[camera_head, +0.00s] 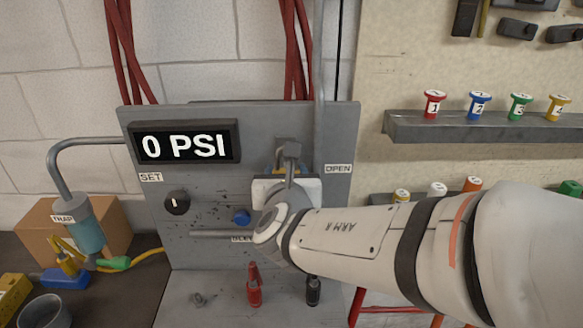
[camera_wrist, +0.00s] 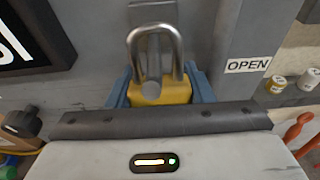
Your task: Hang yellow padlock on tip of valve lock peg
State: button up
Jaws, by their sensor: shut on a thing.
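The yellow padlock (camera_wrist: 174,95) is upright between the blue fingers of my gripper (camera_wrist: 160,88), its silver shackle (camera_wrist: 135,42) pointing up. My gripper is shut on its body. A grey peg with a round end (camera_wrist: 151,90) shows through the shackle opening; I cannot tell whether the shackle is around it or only in front of it. In the head view, my gripper (camera_head: 284,182) is at the panel below a grey metal fitting (camera_head: 289,149), and it hides most of the padlock.
The grey panel (camera_head: 225,265) carries a "0 PSI" display (camera_head: 184,143), a black knob (camera_head: 177,202) and a blue knob (camera_head: 241,216). A shelf (camera_head: 470,128) with numbered spools is at right.

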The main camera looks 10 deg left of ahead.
jog(key=o, duration=1.2)
jog(key=shift+c, duration=0.2)
